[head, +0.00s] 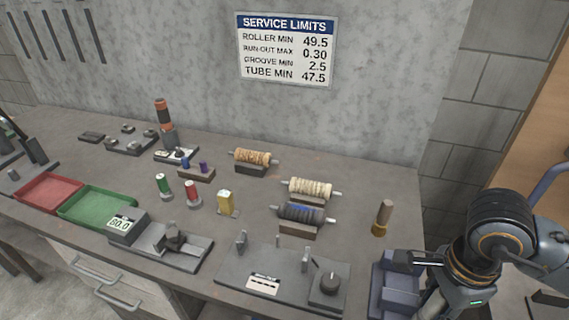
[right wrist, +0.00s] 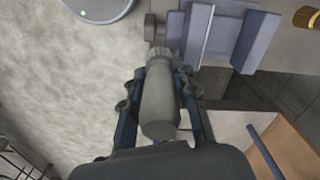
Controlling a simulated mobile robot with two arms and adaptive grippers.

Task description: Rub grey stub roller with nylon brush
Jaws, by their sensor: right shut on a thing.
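My right gripper (right wrist: 163,72) is shut on a grey cylinder (right wrist: 158,105) with a narrower, ribbed far end; I cannot tell whether it is the roller or a brush handle. In the head view, the right arm (head: 487,245) hangs over the right end of the bench, its fingers partly hidden. A brush (head: 385,215) with a brown handle and golden bristles stands upright on the bench; its bristles also show in the wrist view (right wrist: 306,17). A dark grey roller with blue on it (head: 302,213) rests on a stand. My left gripper is not in view.
A blue slotted block (head: 382,291) stands at the bench's right end, beside the right gripper. A cream roller (head: 310,188) and an orange-brown roller (head: 252,157) lie farther back. A grey fixture with a knob (head: 328,285) is at the front. Red (head: 50,205) and green trays (head: 75,218) lie left.

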